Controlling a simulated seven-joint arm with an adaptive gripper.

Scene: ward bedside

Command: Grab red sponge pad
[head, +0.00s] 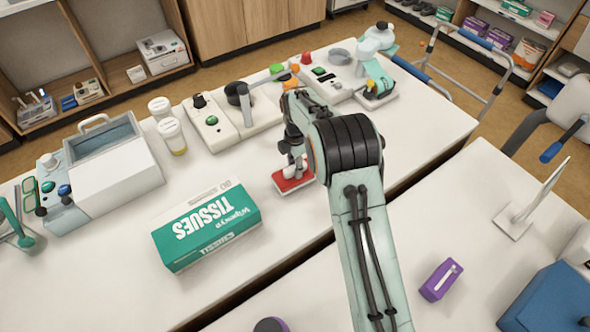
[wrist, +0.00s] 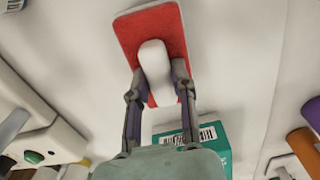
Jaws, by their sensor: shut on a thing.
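The red sponge pad (head: 290,186) is a flat red rectangle with a white rounded grip on top. In the head view it is right of the tissue box, at or just above the white table; I cannot tell whether it touches. My gripper (head: 297,166) is over it, pointing down. In the wrist view the red pad (wrist: 150,26) lies beyond the fingertips, and the two fingers of my gripper (wrist: 158,82) are closed on either side of the white grip. My arm hides part of the table behind the pad.
A green and white tissue box (head: 207,226) stands close on the left. A purple box (head: 441,280) lies on the nearer table, across a gap. Bare tabletop surrounds the pad's front.

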